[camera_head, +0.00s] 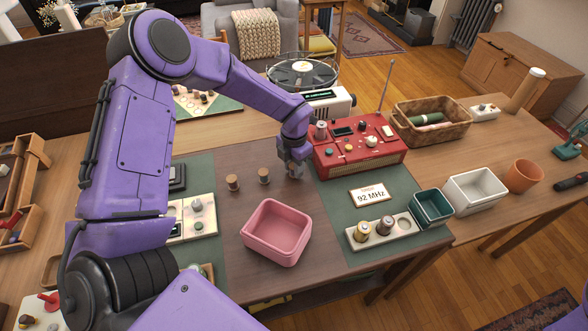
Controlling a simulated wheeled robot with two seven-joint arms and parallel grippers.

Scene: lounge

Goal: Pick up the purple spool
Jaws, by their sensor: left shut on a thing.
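My left gripper (294,172) reaches down to the brown middle panel of the table, just left of the red radio. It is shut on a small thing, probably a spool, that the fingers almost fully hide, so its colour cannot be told. Two small brown spools (233,182) and (264,176) stand upright to its left, apart from it. A gold spool (362,231) and a darker-looking spool (385,226) stand in a white holder (404,226) at the right. No spool shows clearly as purple. My right gripper is out of view.
A pink square bin (276,232) stands in front of the gripper. The red radio (358,150) with its antenna is close on the right. A sign reading 92 MHz (369,194), a green bin (432,207) and a white bin (474,191) stand farther right.

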